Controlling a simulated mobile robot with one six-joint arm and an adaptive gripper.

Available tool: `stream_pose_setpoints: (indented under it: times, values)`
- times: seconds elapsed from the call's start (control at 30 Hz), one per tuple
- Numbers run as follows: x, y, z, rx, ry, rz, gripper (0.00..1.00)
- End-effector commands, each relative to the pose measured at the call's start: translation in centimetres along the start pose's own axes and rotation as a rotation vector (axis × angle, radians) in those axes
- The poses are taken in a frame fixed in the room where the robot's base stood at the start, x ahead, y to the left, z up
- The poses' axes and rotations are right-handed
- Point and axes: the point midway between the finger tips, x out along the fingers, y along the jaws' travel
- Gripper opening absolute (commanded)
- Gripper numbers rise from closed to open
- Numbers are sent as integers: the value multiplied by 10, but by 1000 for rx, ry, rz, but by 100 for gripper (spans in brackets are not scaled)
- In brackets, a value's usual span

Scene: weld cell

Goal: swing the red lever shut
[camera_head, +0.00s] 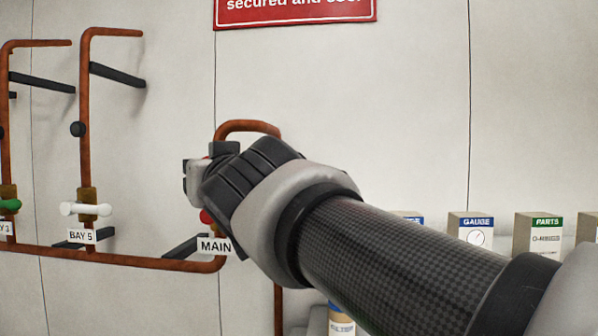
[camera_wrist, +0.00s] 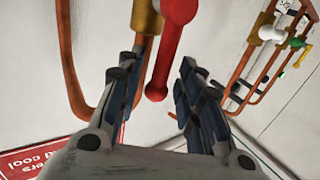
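The red lever (camera_wrist: 167,55) shows in the wrist view, running from a brass valve body (camera_wrist: 147,18) on a copper pipe. It points down the picture, roughly alongside the pipe. My gripper (camera_wrist: 157,68) is open, with one finger on each side of the lever's free end. I see gaps to the fingers, wider on the right, and no clear grip. In the head view my gripper (camera_head: 200,185) is in front of the MAIN pipe and hides most of the valve. Only a bit of the red lever (camera_head: 206,216) shows there, beside the hand.
The MAIN label (camera_head: 214,246) is just below my gripper. To the left are the BAY 5 valve with a white lever (camera_head: 85,209) and a valve with a green lever (camera_head: 9,204). Black brackets hold the pipes to the wall. Boxes (camera_head: 477,230) stand at the right, behind my arm.

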Motion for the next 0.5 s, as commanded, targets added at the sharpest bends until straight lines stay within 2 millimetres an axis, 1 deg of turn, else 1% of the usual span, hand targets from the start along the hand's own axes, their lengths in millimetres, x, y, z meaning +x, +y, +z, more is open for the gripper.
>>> stream_pose_setpoints:
  times: [0.27, 0.5]
  values:
    - [0, 0, 0, 0, 0, -1, 33]
    - [0, 0, 0, 0, 0, 0, 17]
